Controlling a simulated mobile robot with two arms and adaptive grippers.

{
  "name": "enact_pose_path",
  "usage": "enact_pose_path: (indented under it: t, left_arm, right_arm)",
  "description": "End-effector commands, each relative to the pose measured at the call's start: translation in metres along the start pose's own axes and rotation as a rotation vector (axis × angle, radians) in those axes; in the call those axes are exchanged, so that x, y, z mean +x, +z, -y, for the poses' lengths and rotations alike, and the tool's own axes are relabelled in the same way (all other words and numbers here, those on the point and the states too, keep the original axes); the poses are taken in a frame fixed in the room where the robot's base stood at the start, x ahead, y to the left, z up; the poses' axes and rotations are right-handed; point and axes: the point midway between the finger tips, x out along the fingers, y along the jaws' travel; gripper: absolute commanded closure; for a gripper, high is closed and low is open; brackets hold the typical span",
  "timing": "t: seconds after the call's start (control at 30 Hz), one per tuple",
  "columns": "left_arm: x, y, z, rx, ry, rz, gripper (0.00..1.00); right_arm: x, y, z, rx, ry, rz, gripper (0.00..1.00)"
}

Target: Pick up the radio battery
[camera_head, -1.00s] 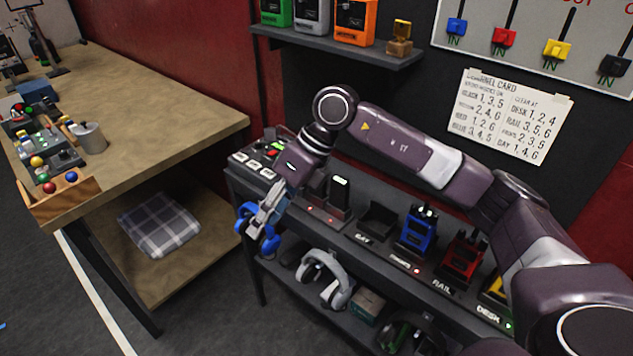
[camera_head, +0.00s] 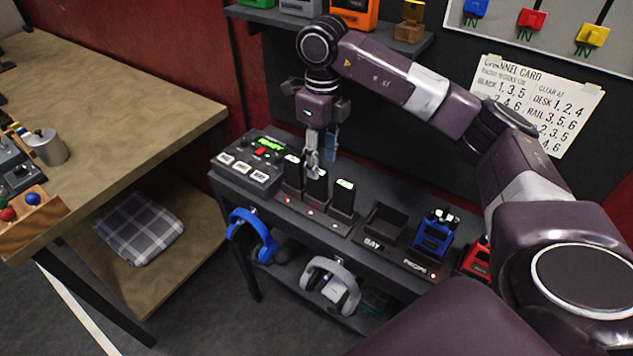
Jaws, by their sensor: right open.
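Several dark batteries with pale lit tops stand upright in a charger strip (camera_head: 327,225) on the grey cart. The left battery (camera_head: 292,180), the middle battery (camera_head: 317,190) and the right battery (camera_head: 342,203) show in a row. My right gripper (camera_head: 312,172) points down, open, right at the tops of the left and middle batteries; its fingers partly cover them. I cannot tell whether it touches either one. My left gripper is not in view.
A button box (camera_head: 249,158) with a green display is left of the charger. An empty black tray (camera_head: 386,222) and a blue radio (camera_head: 436,233) are to the right. Blue headphones (camera_head: 251,238) hang on the cart's front; a wooden bench (camera_head: 120,100) stands left.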

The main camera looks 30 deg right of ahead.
Motion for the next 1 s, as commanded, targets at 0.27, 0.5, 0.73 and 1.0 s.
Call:
enact_pose_path:
  t: [0.27,0.5,0.73,1.0]
  left_arm:
    - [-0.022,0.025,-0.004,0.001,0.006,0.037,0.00]
    - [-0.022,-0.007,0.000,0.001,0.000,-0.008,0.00]
    - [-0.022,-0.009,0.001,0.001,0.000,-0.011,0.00]
    - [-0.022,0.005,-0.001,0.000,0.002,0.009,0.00]
  right_arm:
    - [0.036,-0.001,-0.007,-0.001,0.003,-0.003,0.59]
    - [0.049,0.000,-0.007,-0.002,0.001,0.001,0.59]
    - [0.049,0.001,-0.007,-0.002,0.001,0.002,0.70]
    - [0.049,0.001,-0.007,-0.002,0.001,0.002,1.00]
